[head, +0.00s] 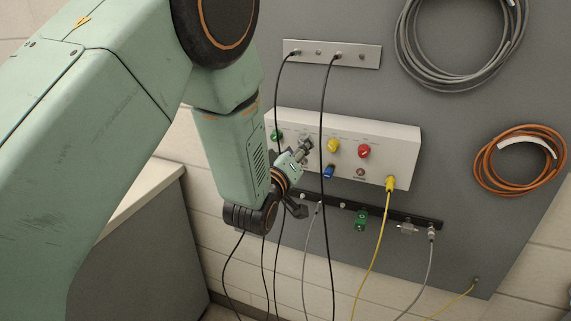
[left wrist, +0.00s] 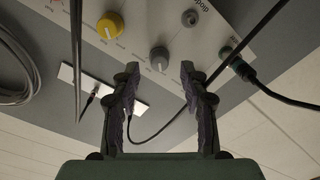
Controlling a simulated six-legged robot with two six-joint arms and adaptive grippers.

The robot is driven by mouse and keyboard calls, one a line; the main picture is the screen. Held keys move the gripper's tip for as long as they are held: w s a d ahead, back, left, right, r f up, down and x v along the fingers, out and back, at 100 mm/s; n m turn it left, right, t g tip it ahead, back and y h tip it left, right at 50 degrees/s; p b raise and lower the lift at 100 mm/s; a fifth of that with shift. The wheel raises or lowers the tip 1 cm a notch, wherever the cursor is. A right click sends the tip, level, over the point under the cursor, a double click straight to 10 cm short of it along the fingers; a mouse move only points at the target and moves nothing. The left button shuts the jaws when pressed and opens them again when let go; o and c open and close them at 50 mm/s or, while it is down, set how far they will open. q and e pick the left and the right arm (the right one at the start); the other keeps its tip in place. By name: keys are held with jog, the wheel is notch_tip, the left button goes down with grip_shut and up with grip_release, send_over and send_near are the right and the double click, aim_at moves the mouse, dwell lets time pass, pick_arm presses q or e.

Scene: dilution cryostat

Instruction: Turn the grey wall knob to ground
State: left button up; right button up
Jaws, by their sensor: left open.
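The grey wall knob (left wrist: 159,59) sits on the white panel box, between and just beyond my left fingertips in the left wrist view. My left gripper (left wrist: 160,72) is open, with one finger on each side of the knob; I cannot tell whether either touches it. In the head view the left gripper (head: 301,152) reaches the left part of the white box (head: 400,143), and its fingers largely hide the grey knob. The knob's pointer direction is not clear. My right gripper is not in view.
A black cable (head: 323,110) hangs close to the gripper. A yellow cable (head: 382,225) leaves the box. Cable coils (head: 405,50) hang on the wall.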

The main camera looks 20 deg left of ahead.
pick_arm(q)
jog(key=s, duration=0.9)
jog(key=shift+s, duration=0.3)
jog(key=shift+a+r, duration=0.1)
jog(key=s+a+f+m+g+b, duration=0.1)
jog(key=s+f+m+g+b, duration=0.15)
jog(key=s+f+g, duration=0.7)
jog(key=s+a+f+m+g+b, duration=0.15)
jog(key=s+f+m, duration=0.25)
jog(key=f, duration=1.3)
jog(key=s+f+g+b, duration=0.6)
jog(key=s+f+b, duration=0.2)
jog(key=s+f, duration=1.1)
jog(key=s, duration=0.3)
jog(key=shift+a+g, duration=0.4)
jog(key=shift+s+m, duration=0.1)
jog(key=shift+m, duration=0.15)
